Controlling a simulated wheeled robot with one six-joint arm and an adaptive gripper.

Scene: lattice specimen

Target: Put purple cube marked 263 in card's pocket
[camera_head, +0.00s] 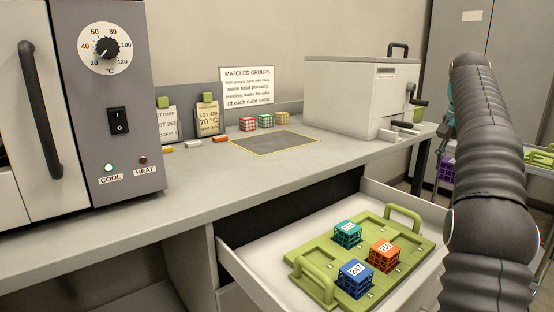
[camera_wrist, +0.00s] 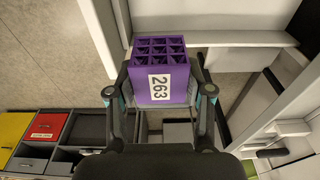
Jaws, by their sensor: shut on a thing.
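The purple lattice cube marked 263 (camera_wrist: 160,80) sits between the two fingers of my gripper (camera_wrist: 161,90), which is shut on it. Its white label faces the wrist camera. In the head view the purple cube (camera_head: 446,168) shows at the right, beside my dark arm, beyond the open drawer. Two cards stand at the back of the bench: the left card (camera_head: 166,126) is partly hidden by the oven and seems to read LOT 263 and POCKET, its number unreadable; the other (camera_head: 208,120) reads 70 °C. A green tray (camera_head: 325,238) with square pockets lies in the drawer.
The tray holds a teal cube (camera_head: 347,234), an orange cube (camera_head: 384,255) and a blue cube marked 247 (camera_head: 355,278); some pockets are empty. The open drawer (camera_head: 250,266) juts out below the bench. A grey cranked box (camera_head: 350,95) and small checked cubes (camera_head: 265,121) stand on the bench.

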